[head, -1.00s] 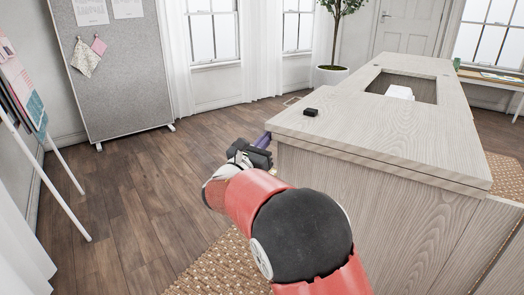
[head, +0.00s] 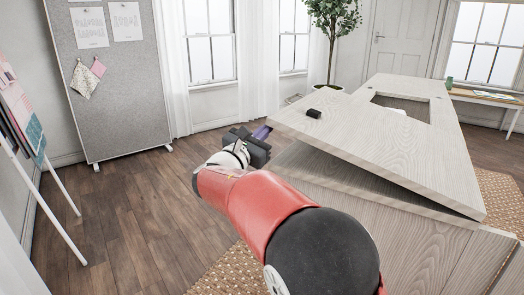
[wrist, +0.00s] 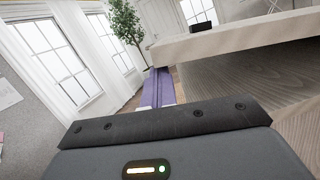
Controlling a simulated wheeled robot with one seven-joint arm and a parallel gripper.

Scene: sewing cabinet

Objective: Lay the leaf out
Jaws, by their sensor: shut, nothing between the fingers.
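The leaf (head: 400,150) is the pale wood-grain top panel of the sewing cabinet (head: 340,213), with a rectangular opening in it. Its near left side is raised, and a dark wedge-shaped gap shows between it and the cabinet body. My gripper (head: 262,132) is at the leaf's left corner, its purple fingers shut with nothing between them. In the wrist view the fingers (wrist: 157,90) reach to the left end of the leaf's edge (wrist: 235,38), close beside or under it. Whether they touch the leaf's underside is hard to tell.
A small black block (head: 314,113) sits on the leaf near its left corner. A grey pinboard (head: 118,90) stands at the back left, with an easel (head: 30,140) at far left. A potted plant (head: 338,20) stands behind the cabinet. The wooden floor on the left is clear.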

